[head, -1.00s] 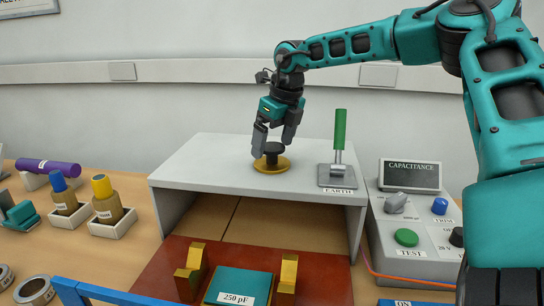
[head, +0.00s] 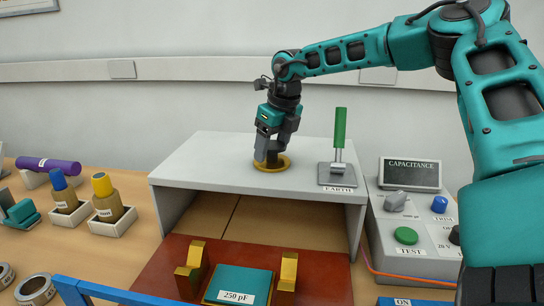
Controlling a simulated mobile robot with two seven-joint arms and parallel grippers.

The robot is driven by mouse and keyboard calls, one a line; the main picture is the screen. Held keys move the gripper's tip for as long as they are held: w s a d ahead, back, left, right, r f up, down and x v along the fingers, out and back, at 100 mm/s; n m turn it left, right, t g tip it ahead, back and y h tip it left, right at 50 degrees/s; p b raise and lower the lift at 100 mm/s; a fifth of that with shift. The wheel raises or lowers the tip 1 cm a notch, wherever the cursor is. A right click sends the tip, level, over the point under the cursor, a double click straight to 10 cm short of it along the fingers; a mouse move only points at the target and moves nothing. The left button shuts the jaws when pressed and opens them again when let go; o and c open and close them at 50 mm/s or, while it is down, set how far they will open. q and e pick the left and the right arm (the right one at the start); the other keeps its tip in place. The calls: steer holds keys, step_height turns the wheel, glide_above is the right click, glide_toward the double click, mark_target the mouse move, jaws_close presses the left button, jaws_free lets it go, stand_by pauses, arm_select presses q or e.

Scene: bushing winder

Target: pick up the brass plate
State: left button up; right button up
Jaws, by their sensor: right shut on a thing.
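The brass plate (head: 285,165) is a round disc lying on top of the grey shelf box (head: 215,158). Its dark knob is now mostly hidden by my right gripper (head: 268,157). My right gripper points down over the plate and is shut on the knob. The plate looks to be still resting on the shelf top. My left gripper does not clearly show; a small teal and dark part (head: 18,214) stands at the left edge, and I cannot tell what it is.
The green-handled EARTH lever (head: 339,140) stands right of the plate. The CAPACITANCE meter box (head: 415,230) is further right. Below the shelf opening are brass blocks and a teal 250 pF block (head: 243,282) on a red-brown board.

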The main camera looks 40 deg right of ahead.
steer(key=c, duration=0.4)
steer(key=shift+r, duration=0.1)
